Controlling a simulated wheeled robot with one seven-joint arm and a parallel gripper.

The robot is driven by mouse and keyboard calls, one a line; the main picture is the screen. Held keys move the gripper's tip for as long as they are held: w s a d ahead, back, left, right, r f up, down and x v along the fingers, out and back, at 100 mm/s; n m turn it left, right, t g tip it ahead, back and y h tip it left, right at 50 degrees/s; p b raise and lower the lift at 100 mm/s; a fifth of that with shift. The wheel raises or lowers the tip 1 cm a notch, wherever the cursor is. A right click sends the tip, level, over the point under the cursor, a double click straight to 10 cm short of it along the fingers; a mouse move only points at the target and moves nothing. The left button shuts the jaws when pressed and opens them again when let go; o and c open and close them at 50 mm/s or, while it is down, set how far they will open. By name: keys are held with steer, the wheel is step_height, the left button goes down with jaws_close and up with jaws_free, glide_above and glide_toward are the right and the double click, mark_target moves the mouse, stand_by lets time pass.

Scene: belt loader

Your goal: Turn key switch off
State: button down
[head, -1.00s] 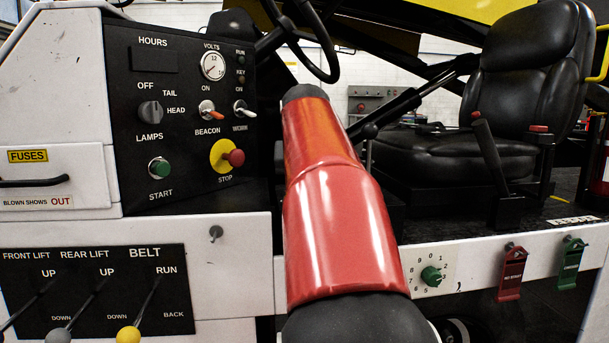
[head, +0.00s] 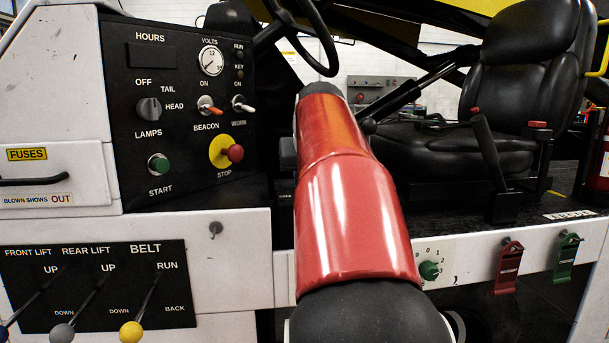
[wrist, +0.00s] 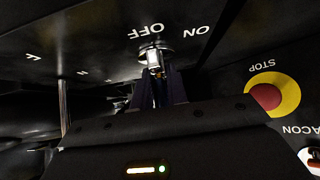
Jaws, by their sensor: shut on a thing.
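The key switch (wrist: 156,54) shows in the wrist view on a black panel that appears upside down. The word OFF is above it and ON is to its upper right. My gripper (wrist: 158,84) is at the switch, its dark fingers shut on the key, a small bright metal piece between them. The fingers partly hide the key, so I cannot tell exactly which mark it points to. In the head view my red arm hides the gripper and the key switch.
A red stop button on a yellow disc (wrist: 274,95) is close to the right of my gripper; it also shows in the head view (head: 235,153). A thin upright rod (wrist: 64,105) stands to the left. The steering wheel (head: 300,35) is above my arm, the seat (head: 520,90) behind right.

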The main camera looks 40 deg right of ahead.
steer(key=c, duration=1.4)
jaws_free()
steer(key=p+v, duration=0.1)
steer(key=v, duration=0.6)
steer(key=shift+s+a+r, duration=0.1)
steer(key=shift+a+r, duration=0.05)
steer(key=shift+r, duration=0.05)
steer(key=shift+s+r, duration=0.1)
steer(key=shift+s, duration=0.05)
